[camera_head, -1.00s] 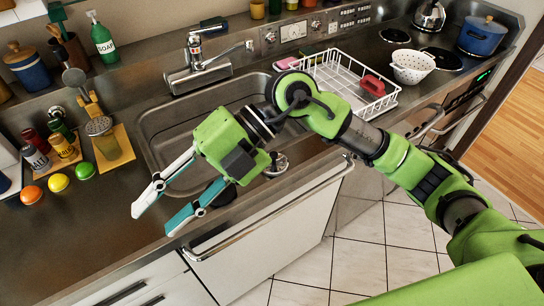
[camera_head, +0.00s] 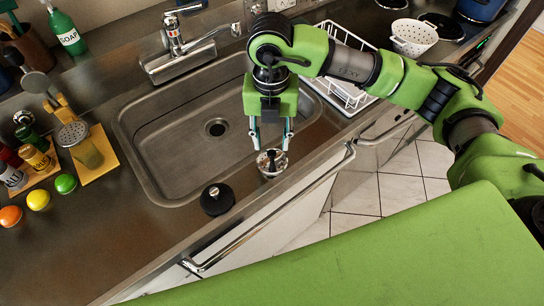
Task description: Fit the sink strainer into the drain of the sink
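The sink strainer (camera_head: 272,165), a small light metal basket with a dark knob in its middle, sits on the counter strip at the sink's front right edge. The sink (camera_head: 165,158) is a grey steel basin, empty inside. Its drain (camera_head: 216,128) is a round hole with a dark centre in the basin floor. My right gripper (camera_head: 272,145) points down over the strainer, with its two fingers apart on either side of the knob. A gap shows between fingers and knob. My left gripper is not in view.
A black round stopper (camera_head: 217,199) stands on the front rim, left of the strainer. The faucet (camera_head: 180,45) rises behind the basin. A white dish rack (camera_head: 345,92) is at the right, partly behind my arm.

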